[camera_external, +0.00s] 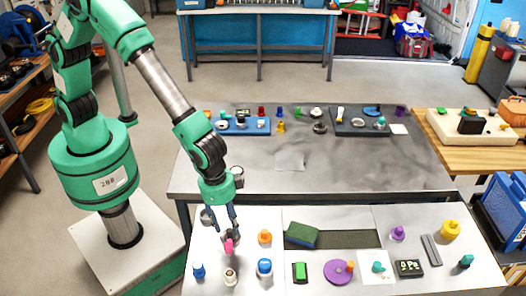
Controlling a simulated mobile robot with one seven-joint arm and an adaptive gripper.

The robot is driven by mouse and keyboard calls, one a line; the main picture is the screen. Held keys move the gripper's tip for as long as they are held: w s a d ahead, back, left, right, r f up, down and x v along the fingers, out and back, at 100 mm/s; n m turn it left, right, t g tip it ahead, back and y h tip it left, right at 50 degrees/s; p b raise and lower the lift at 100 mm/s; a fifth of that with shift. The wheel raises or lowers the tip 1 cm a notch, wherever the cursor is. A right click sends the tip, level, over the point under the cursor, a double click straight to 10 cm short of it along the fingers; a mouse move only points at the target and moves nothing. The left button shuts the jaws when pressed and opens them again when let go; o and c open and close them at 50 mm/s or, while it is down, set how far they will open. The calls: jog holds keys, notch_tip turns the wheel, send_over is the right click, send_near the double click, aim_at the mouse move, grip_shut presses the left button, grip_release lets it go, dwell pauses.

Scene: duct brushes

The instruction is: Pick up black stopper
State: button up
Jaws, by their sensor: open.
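My gripper (231,226) points down over the left part of the near table (340,215). It is open, with its dark fingers apart, low above the tabletop. A pink piece (228,246) shows just below the fingertips; I cannot tell whether they touch. Small grey and dark shapes around the fingertips are too small to make out, and the gripper partly hides them. I cannot single out a black stopper with certainty. A dark teal stopper-like piece (466,262) stands at the near table's right end.
Near the gripper are an orange piece (265,237), a blue-and-white piece (265,268), a blue piece (199,271) and a pale ringed piece (230,277). A green block (301,235) lies to the right. The far table (370,176) has clear room in front of its trays.

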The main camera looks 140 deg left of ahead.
aim_at(230, 234)
jog(key=shift+w+a+f, duration=0.1)
jog(key=shift+w+f, duration=0.1)
jog(key=shift+f, duration=1.15)
grip_shut()
